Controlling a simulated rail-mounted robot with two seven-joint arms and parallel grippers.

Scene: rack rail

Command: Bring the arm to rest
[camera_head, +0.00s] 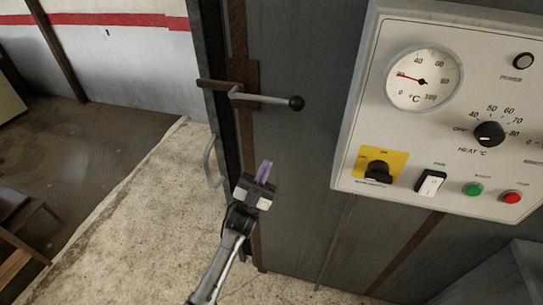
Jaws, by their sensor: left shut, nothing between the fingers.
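My left gripper (264,172) is at the middle of the head view, at the end of my arm, which comes up from the bottom. Its purple-grey fingers are shut with nothing between them. It is in front of the dark metal cabinet's left edge, below the lever handle (266,98) with a black ball end. I see a gap in the picture between the fingertips and the lever. My right gripper does not show.
A light control panel (360,165) with a temperature dial (423,78), knobs, a switch and green and red buttons is at the right. A grey pull handle (209,162) is left of my gripper. The pale floor (130,245) at lower left looks clear. A wooden object (22,225) is at far left.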

